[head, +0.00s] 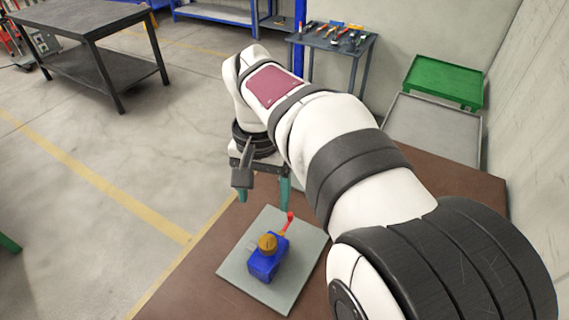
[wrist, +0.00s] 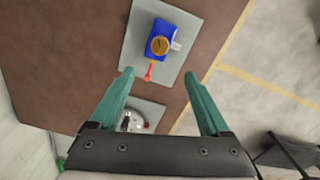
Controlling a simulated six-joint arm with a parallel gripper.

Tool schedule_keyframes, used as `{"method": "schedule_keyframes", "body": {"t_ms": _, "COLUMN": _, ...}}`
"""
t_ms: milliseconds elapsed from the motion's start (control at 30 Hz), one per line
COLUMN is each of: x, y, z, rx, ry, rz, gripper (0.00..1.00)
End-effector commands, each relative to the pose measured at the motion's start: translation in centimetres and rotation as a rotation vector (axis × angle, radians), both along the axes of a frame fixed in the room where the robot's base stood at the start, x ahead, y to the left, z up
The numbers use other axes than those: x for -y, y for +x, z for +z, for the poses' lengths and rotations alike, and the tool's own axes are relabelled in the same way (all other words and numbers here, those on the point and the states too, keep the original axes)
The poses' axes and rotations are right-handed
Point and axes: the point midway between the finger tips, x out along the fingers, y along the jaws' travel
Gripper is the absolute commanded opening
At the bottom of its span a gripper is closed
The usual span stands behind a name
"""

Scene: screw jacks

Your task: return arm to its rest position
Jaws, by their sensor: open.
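My gripper (head: 262,188) hangs from my white and grey arm above the brown table. In the wrist view its two green fingers (wrist: 159,80) are spread wide with nothing between them. A blue screw jack (head: 264,262) with a brass-coloured round top (head: 267,242) and a red-tipped handle (head: 289,221) stands on a grey plate (head: 246,284). The jack also shows in the wrist view (wrist: 154,35), beyond the fingertips and apart from them. A second grey plate with a round dial-like piece (wrist: 135,117) shows between the fingers in the wrist view, partly hidden by them.
The brown table top (head: 196,275) is bare around the plate. A green tray (head: 445,82) and a grey tray (head: 432,130) are at the back right by the wall. A tool table (head: 335,42) stands behind, and a dark workbench (head: 85,30) stands far left on open floor.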

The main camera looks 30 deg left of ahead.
Motion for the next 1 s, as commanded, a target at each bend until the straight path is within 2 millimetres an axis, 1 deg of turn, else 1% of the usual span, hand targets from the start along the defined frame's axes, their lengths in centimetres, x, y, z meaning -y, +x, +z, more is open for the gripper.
{"method": "schedule_keyframes", "body": {"t_ms": 100, "x": 0.0, "y": 0.0, "z": 0.5, "rx": 0.0, "ry": 0.0, "rz": 0.0, "gripper": 0.81}}
{"method": "schedule_keyframes", "body": {"t_ms": 467, "x": 0.0, "y": 0.0, "z": 0.5, "rx": 0.0, "ry": 0.0, "rz": 0.0, "gripper": 0.81}}
{"method": "schedule_keyframes", "body": {"t_ms": 533, "x": 1.0, "y": 0.2, "z": 0.7, "rx": -0.003, "ry": 0.002, "rz": -0.018, "gripper": 0.81}}
{"method": "schedule_keyframes", "body": {"t_ms": 567, "x": 2.2, "y": 0.4, "z": 1.0, "rx": -0.005, "ry": 0.005, "rz": -0.04, "gripper": 0.81}}
{"method": "schedule_keyframes", "body": {"t_ms": 633, "x": 7.0, "y": 0.6, "z": 1.7, "rx": -0.019, "ry": 0.017, "rz": -0.126, "gripper": 0.81}}
{"method": "schedule_keyframes", "body": {"t_ms": 667, "x": 9.7, "y": 0.4, "z": 2.0, "rx": -0.026, "ry": 0.024, "rz": -0.175, "gripper": 0.81}}
{"method": "schedule_keyframes", "body": {"t_ms": 700, "x": 13.5, "y": -0.4, "z": 2.1, "rx": -0.037, "ry": 0.037, "rz": -0.251, "gripper": 0.81}}
{"method": "schedule_keyframes", "body": {"t_ms": 767, "x": 18.7, "y": -2.6, "z": 1.8, "rx": -0.052, "ry": 0.058, "rz": -0.365, "gripper": 0.81}}
{"method": "schedule_keyframes", "body": {"t_ms": 800, "x": 21.7, "y": -4.4, "z": 1.2, "rx": -0.06, "ry": 0.074, "rz": -0.441, "gripper": 0.81}}
{"method": "schedule_keyframes", "body": {"t_ms": 867, "x": 24.9, "y": -7.5, "z": 0.0, "rx": -0.067, "ry": 0.098, "rz": -0.545, "gripper": 0.81}}
{"method": "schedule_keyframes", "body": {"t_ms": 900, "x": 26.4, "y": -9.5, "z": -0.9, "rx": -0.072, "ry": 0.111, "rz": -0.608, "gripper": 0.81}}
{"method": "schedule_keyframes", "body": {"t_ms": 1000, "x": 28.2, "y": -12.9, "z": -2.9, "rx": -0.077, "ry": 0.136, "rz": -0.71, "gripper": 0.81}}
